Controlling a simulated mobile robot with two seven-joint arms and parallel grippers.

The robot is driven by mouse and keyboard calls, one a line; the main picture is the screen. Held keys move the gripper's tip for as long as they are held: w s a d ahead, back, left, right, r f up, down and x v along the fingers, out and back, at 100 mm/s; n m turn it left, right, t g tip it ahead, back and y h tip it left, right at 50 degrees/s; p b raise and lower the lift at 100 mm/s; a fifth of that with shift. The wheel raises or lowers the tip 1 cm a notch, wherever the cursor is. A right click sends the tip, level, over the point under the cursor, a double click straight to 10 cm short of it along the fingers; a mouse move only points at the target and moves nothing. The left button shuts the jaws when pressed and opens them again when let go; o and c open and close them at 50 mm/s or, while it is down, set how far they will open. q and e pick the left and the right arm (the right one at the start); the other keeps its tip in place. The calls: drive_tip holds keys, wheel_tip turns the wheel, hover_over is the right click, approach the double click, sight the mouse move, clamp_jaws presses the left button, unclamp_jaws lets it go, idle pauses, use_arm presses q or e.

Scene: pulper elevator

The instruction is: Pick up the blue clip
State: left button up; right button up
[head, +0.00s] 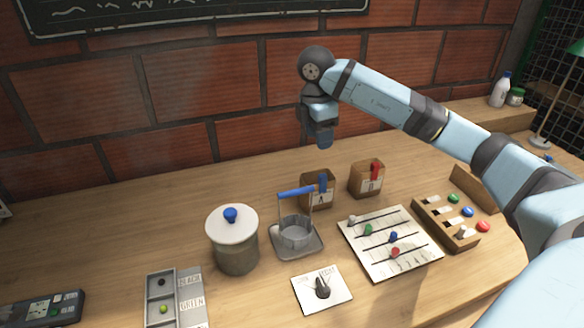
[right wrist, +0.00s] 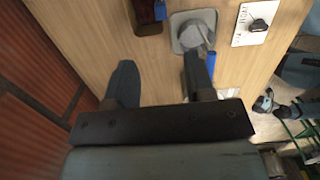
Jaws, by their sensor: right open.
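The blue clip (head: 323,184) sits upright at the front of a small brown box marked A (head: 313,201), towards the back of the wooden table. In the right wrist view a blue piece (right wrist: 160,10), likely this clip, shows at the top edge on a dark brown box (right wrist: 147,28). My right gripper (head: 321,138) hangs above and behind box A, in front of the brick wall, apart from the clip. In the right wrist view its two fingers (right wrist: 160,78) are spread with nothing between them. My left gripper is not in view.
Box B (head: 363,186) with a red clip stands right of box A. A blue-handled basket (head: 295,233) stands in front, beside a lidded pot (head: 235,256). A bead board (head: 415,262), knob card (head: 305,291) and button block (head: 444,235) lie nearby. The table behind the boxes is clear.

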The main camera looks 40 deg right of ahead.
drive_tip(key=b, duration=0.1)
hover_over(323, 176)
drive_tip(key=shift+h, duration=0.3)
drive_tip(key=f, duration=0.4)
drive_tip(key=w+f, duration=0.1)
drive_tip(key=f, duration=0.2)
drive_tip(key=shift+s+f, duration=0.1)
drive_tip(key=shift+f, duration=0.3)
drive_tip(key=f, duration=0.5)
drive_tip(key=shift+s, duration=0.3)
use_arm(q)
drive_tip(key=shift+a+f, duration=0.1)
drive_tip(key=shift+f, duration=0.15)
use_arm(e)
clamp_jaws()
